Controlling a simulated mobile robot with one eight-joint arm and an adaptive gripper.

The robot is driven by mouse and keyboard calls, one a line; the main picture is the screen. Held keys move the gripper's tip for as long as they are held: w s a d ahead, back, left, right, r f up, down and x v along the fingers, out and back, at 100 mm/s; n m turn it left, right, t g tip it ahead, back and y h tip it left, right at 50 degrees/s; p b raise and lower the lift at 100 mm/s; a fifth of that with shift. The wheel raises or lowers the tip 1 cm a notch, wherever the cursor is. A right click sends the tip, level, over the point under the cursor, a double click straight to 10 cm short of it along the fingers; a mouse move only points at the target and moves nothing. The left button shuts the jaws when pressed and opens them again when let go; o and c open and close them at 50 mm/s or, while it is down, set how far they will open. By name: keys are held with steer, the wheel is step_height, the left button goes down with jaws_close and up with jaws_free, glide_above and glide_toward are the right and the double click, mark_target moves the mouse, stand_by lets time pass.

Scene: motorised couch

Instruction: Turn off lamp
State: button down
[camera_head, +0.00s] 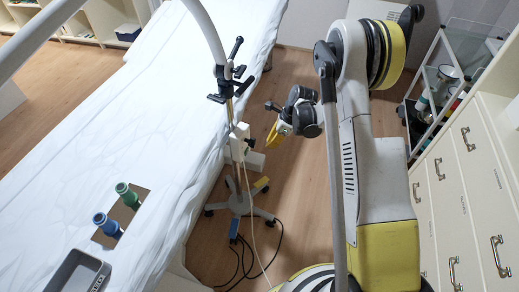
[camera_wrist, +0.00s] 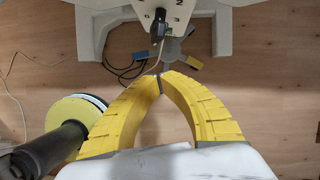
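The lamp stands on a wheeled star base (camera_head: 241,203) beside the white couch. Its pale arm (camera_head: 207,32) runs up out of the head view, so the lamp head is hidden. A white box (camera_head: 238,143) sits on its pole. In the wrist view a white box with dark markings (camera_wrist: 165,20) shows at the top edge, with a dark piece at its middle; whether that is a switch I cannot tell. My gripper (camera_wrist: 159,77) has its yellow fingertips together with nothing between them. In the head view its yellow fingers (camera_head: 273,135) are right of the pole box, apparently apart from it.
Dark cables (camera_head: 240,262) lie on the floor. White drawers (camera_head: 465,190) and a glass trolley (camera_head: 435,90) stand at the right.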

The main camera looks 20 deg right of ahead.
mark_target(247, 151)
steer(key=w+a+f+b, duration=0.3)
steer(key=a+f+b, duration=0.2)
steer(key=a+f, duration=0.2)
steer(key=shift+f, duration=0.85)
